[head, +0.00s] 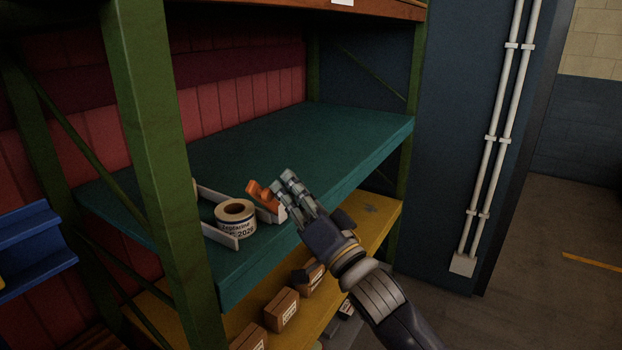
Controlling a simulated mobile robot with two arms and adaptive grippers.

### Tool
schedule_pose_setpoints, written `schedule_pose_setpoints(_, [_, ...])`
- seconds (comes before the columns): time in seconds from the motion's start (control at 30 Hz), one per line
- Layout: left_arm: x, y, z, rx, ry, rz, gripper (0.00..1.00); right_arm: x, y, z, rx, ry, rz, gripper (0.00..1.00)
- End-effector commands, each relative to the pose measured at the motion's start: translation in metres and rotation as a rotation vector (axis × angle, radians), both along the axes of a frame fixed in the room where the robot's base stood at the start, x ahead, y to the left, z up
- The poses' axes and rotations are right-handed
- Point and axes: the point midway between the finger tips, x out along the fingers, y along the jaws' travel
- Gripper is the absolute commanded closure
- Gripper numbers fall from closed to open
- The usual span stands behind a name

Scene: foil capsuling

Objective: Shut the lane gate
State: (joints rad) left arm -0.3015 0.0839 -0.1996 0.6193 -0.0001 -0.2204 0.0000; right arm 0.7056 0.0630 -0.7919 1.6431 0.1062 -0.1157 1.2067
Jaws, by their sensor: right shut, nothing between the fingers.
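An orange piece (262,195), which looks like the lane gate or its handle, stands near the front edge of the teal shelf (300,145). A low white lane wall (222,235) runs beside a label roll (236,219) with a brown core, left of the orange piece. Another white strip (267,214) lies below the orange piece. My right gripper (289,190) is shut and empty, close to the right side of the orange piece; I cannot tell whether they touch. The gripper hides part of the gate's right end. My left gripper is out of view.
A green rack post (160,150) rises left of the lane. A yellow lower shelf (372,214) holds several small cardboard boxes (283,308). Blue bins (35,248) sit at the far left. The back and right of the teal shelf are clear.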

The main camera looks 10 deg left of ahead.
Motion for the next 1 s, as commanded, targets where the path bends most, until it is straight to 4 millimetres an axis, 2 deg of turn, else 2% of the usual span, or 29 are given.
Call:
schedule_pose_setpoints(0.03, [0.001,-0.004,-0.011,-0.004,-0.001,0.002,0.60,-0.005,0.002,-0.009,-0.018,-0.044,0.001,1.00])
schedule_pose_setpoints(0.17, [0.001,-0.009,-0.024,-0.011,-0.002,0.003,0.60,-0.015,0.006,-0.017,-0.061,-0.162,0.001,1.00])
schedule_pose_setpoints(0.5, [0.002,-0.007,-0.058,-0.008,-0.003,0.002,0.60,-0.038,0.014,-0.043,-0.170,-0.461,0.000,1.00])
schedule_pose_setpoints(1.0, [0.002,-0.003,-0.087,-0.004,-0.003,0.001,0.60,-0.052,0.019,-0.072,-0.278,-0.756,-0.001,1.00])
